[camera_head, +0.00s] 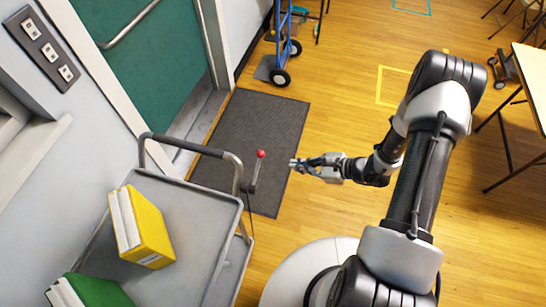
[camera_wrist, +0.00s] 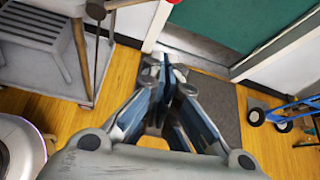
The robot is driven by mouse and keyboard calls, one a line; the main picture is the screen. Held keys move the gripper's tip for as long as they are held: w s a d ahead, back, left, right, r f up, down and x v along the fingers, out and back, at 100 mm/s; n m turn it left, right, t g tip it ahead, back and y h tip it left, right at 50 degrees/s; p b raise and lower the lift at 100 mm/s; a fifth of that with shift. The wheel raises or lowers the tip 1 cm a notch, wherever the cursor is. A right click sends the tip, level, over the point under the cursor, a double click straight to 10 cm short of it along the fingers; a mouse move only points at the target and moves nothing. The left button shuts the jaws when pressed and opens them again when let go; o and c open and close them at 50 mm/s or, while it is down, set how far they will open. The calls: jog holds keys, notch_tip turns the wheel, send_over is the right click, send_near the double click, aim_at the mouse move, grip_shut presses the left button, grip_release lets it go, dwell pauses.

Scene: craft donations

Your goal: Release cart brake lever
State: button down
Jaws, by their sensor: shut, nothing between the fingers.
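The brake lever (camera_head: 256,172) is a thin grey bar with a red ball knob (camera_head: 261,153). It stands upright, slightly tilted, at the right end of the grey cart's (camera_head: 200,188) handle side. In the wrist view, a red knob (camera_wrist: 173,2) shows at the top edge, cut off by the frame, beyond my fingertips. The cart's side and legs (camera_wrist: 82,55) show at the upper left there. My gripper (camera_head: 294,164) is shut and empty. It points left toward the lever, a short gap to the right of it, not touching. Its fingers (camera_wrist: 165,85) fill the middle of the wrist view.
A yellow binder (camera_head: 150,230) and a green binder (camera_head: 98,290) lie on the cart top. A dark mat (camera_head: 255,120) lies before the teal door (camera_head: 150,55). A blue hand truck (camera_head: 282,45) stands behind. A table (camera_head: 530,80) is at right. Wood floor between is clear.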

aim_at(257, 171)
jog(key=b+x, duration=0.2)
jog(key=x, duration=0.9)
jog(key=r, duration=0.4)
jog(key=shift+s+a+r, duration=0.1)
jog(key=shift+s+r, duration=0.15)
jog(key=shift+s, duration=0.05)
